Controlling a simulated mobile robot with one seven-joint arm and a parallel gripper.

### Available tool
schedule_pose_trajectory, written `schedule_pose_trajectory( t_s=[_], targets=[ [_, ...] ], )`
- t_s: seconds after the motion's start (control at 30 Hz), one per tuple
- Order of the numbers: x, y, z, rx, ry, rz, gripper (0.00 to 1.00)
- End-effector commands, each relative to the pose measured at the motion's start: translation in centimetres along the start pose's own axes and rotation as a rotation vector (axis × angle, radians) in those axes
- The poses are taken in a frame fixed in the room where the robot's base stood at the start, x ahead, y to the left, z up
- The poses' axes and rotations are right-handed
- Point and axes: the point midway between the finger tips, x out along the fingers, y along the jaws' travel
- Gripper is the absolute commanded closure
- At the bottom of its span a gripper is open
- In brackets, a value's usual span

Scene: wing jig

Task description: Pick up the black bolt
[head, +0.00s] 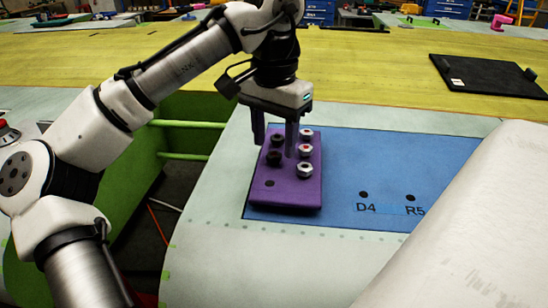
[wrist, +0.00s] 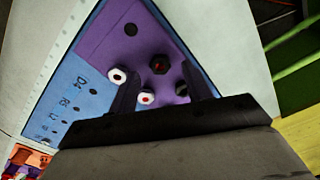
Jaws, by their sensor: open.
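A purple block (head: 287,193) carries several bolts. Two dark bolts stand in its left column: a nearer black bolt (head: 274,158) and a farther black bolt (head: 277,138). Silver bolts (head: 305,170) fill the right column. My gripper (head: 275,151) is open and points down over the left column. Its fingers appear on either side of the nearer black bolt. In the wrist view, that black bolt (wrist: 159,65) lies between the fingertips, with nothing gripped.
An empty hole (head: 269,184) is at the block's near left. The blue panel (head: 350,165) with holes marked D4 and R5 extends right. A large pale curved part (head: 465,225) occupies the right front. A black plate (head: 490,76) lies on the yellow surface behind.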

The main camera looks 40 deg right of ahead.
Motion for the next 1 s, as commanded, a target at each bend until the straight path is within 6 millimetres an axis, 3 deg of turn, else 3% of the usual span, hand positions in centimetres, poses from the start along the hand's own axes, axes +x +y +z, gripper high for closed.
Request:
schedule_pose_trajectory(
  t_s=[0.2,0.43,0.8,1.0],
  targets=[
    [2.2,0.0,0.1,-0.001,0.000,-0.002,0.51],
    [2.4,0.0,0.1,0.000,0.000,-0.001,0.51],
    [2.4,0.0,0.0,0.000,0.000,-0.001,0.99],
    [2.4,0.0,0.0,0.000,0.001,-0.001,0.99]
  ],
)
